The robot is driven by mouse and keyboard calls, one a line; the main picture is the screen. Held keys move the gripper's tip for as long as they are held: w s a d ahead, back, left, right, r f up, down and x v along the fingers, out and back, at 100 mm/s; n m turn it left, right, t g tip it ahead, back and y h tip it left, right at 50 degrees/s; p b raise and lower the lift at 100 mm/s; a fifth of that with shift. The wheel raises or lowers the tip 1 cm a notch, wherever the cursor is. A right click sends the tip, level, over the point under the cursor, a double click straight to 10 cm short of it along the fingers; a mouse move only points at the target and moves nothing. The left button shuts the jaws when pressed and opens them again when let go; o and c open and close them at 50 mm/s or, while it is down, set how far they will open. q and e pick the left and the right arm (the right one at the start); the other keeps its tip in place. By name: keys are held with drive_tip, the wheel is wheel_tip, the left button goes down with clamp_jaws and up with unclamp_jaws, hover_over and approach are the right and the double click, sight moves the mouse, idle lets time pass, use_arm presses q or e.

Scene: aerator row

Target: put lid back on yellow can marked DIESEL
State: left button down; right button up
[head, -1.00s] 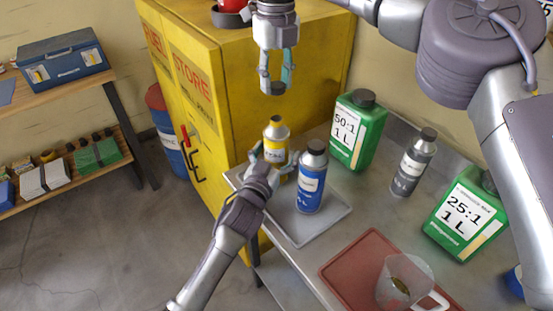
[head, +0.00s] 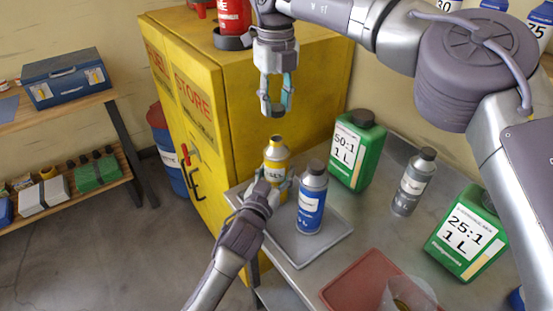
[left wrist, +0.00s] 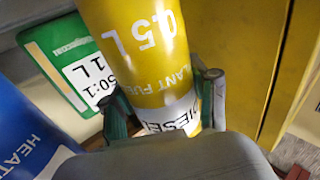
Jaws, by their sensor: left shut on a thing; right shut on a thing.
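The yellow can (head: 276,156) stands upright at the grey tray's far left, its neck bare. In the left wrist view, the yellow can (left wrist: 145,50) shows 0.5 L and a partly hidden DIESEL label. My left gripper (head: 270,181) is shut around its lower body; the fingers (left wrist: 165,104) show on both sides. My right gripper (head: 276,102) points down, shut on a small dark lid (head: 274,111). The lid hangs just above the can's neck, with a visible gap.
A blue bottle (head: 312,200) stands close right of the can on the grey tray (head: 325,243). A green jug (head: 350,160), a grey bottle (head: 412,185) and another green jug (head: 466,235) stand on the bench. The yellow cabinet (head: 310,75) is behind; a red tray (head: 355,280) is in front.

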hover_over(276, 138)
drive_tip(key=shift+f, duration=2.25)
drive_tip(key=shift+f, duration=0.9)
drive_tip(key=shift+f, duration=0.55)
